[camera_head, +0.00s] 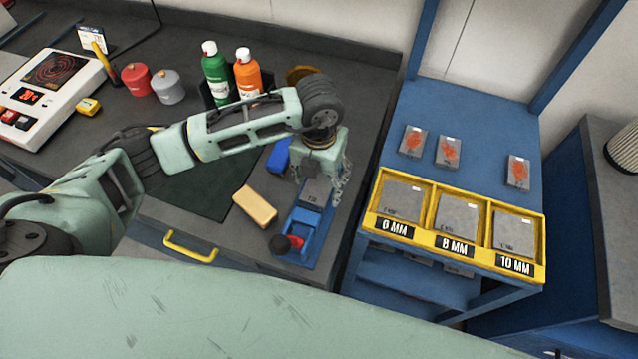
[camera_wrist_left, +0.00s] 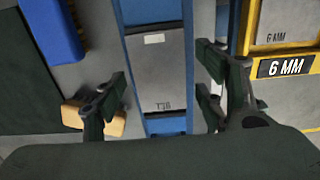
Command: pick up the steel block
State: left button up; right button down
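A grey steel block (camera_head: 317,193) with a small white label and dark lettering lies in a blue vise-like fixture (camera_head: 304,222) on the dark workbench. In the left wrist view the block (camera_wrist_left: 158,75) fills the middle, its lettering hard to read. My left gripper (camera_head: 320,184) points down over the block. In the left wrist view its fingers (camera_wrist_left: 165,95) stand wide apart, one on each side of the block, with visible gaps. Nothing is held. My right gripper is in neither view.
A tan block (camera_head: 255,206) lies left of the fixture, and a blue object (camera_head: 279,156) behind it. To the right, a yellow tray (camera_head: 450,240) with labelled compartments holds grey plates on a blue stand. Bottles (camera_head: 216,72) stand behind my arm. Red-marked plates (camera_head: 448,151) lie behind the tray.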

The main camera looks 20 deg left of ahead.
pick_arm(q)
grip_shut()
jog(key=shift+w, duration=0.1)
dwell(0.3)
jog(key=shift+r, duration=0.25)
